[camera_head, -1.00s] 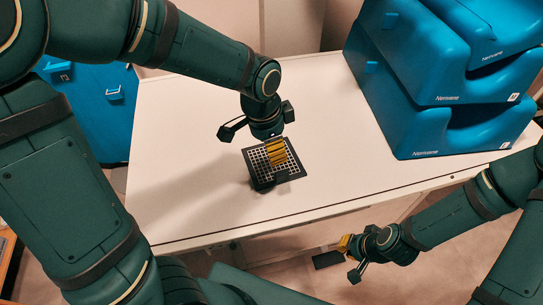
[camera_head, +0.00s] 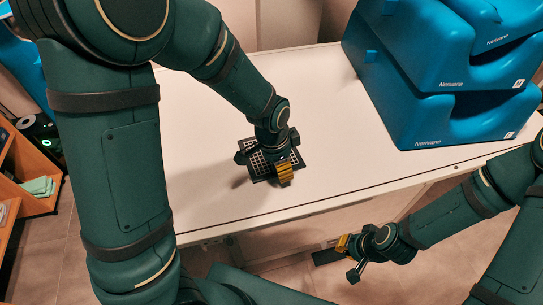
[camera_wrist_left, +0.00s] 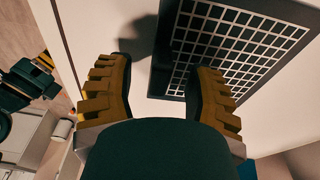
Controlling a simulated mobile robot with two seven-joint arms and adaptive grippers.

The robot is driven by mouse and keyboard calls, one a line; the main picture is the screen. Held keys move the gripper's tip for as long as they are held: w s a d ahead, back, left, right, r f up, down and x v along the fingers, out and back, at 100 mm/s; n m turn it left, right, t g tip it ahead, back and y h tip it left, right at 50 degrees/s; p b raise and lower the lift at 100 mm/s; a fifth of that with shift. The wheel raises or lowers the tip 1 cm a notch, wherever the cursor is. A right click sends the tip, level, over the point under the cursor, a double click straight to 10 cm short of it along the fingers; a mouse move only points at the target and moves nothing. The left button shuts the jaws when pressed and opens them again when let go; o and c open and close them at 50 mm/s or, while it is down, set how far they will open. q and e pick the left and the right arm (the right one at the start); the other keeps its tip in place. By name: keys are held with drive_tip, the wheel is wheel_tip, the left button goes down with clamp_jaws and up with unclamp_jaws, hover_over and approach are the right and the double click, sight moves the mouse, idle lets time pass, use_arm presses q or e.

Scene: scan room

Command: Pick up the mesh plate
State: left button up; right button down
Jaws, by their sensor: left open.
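The mesh plate is a black plate with a white-looking square grid (camera_head: 260,168) on the white table. My left gripper (camera_head: 266,165) is over it and hides much of it in the head view. In the left wrist view the plate (camera_wrist_left: 236,43) fills the upper right. There my left gripper (camera_wrist_left: 163,72) is open, with the plate's left edge showing between its yellow-padded fingers. The right finger overlaps the plate in the picture; I cannot tell whether they touch. My right gripper (camera_head: 349,257) is off the table's front edge, empty, its fingers apart.
The white table (camera_head: 360,170) is clear around the plate. Stacked blue moulded cases (camera_head: 425,105) stand at its back right. An orange-brown shelf (camera_head: 35,200) with small items is at the far left, beyond my left arm.

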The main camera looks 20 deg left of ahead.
use_arm(q)
drive_tip(key=shift+f, duration=0.1)
clamp_jaws()
idle(0.4)
